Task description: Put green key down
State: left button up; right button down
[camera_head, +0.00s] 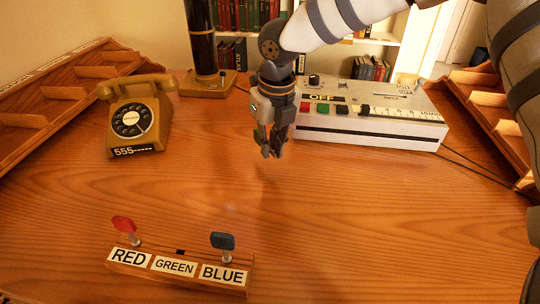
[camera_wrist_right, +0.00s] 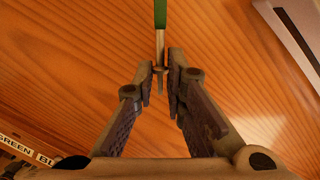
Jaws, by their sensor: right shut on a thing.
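My right gripper (camera_head: 270,150) is above the middle of the desk, pointing down. In the right wrist view its fingers (camera_wrist_right: 168,85) are closed around the thin metal shaft of the green key (camera_wrist_right: 160,14), whose green part reaches the top edge. The key cannot be made out in the head view. The wooden key stand (camera_head: 118,268) is at the front left, labelled RED, GREEN and BLUE. A red key (camera_head: 123,225) stands behind RED and a blue key (camera_head: 223,241) behind BLUE. A dark slot behind GREEN is empty. My left gripper is not in view.
A tan telephone (camera_head: 135,120) stands at the left. A white device (camera_head: 370,127) with coloured buttons is behind and right of the gripper. A dark cylinder (camera_head: 203,40) stands at the back. Wooden racks flank the desk. The desk's middle (camera_head: 330,210) is clear.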

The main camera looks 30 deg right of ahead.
aim_at(272, 168)
jog(key=shift+w+d+f, duration=0.2)
jog(key=shift+f, duration=0.15)
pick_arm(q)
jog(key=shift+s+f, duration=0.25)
pick_arm(e)
jog(key=shift+w+d+f, duration=0.15)
jog(key=shift+f, duration=1.45)
jog(key=shift+f, duration=0.1)
jog(key=c, duration=1.6)
grip_release()
jog(key=shift+f, duration=0.1)
jog(key=shift+c, duration=0.2)
